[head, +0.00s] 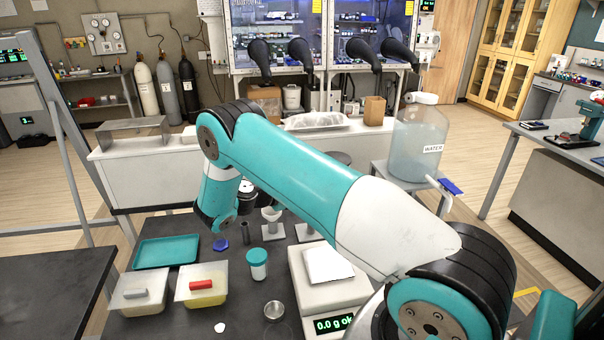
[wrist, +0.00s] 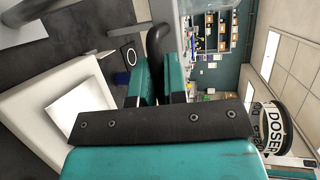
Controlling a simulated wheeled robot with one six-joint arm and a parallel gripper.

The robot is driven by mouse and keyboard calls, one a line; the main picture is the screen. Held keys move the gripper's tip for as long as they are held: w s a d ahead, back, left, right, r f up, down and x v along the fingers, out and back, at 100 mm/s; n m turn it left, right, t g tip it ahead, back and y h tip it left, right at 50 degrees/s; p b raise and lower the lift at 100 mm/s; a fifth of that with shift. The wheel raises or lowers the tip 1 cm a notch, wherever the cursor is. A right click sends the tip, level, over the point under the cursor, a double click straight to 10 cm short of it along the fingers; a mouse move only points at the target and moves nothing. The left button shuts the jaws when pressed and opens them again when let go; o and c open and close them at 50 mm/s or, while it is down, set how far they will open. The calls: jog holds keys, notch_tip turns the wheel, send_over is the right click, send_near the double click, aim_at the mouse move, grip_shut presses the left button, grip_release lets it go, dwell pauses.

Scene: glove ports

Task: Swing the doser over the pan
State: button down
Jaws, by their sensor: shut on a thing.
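The balance (head: 318,290) stands at the front of the dark bench, with a white square pan (head: 327,264) on top. Its display reads 0.0 g ok. In the wrist view the balance (wrist: 40,120) and pan (wrist: 88,105) lie on the left. The doser (wrist: 270,128), black with a white labelled band, shows at the right edge of the wrist view. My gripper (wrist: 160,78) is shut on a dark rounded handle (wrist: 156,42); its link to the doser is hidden. In the head view my gripper (head: 222,218) is left of and behind the pan, partly hiding the doser (head: 246,190).
A water carboy (head: 418,140) stands at the back right.

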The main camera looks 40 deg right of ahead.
jog(key=shift+r, duration=0.1)
dwell(0.4)
jog(key=c, duration=1.2)
grip_release()
jog(key=shift+d, duration=0.1)
jog(key=shift+p, duration=0.35)
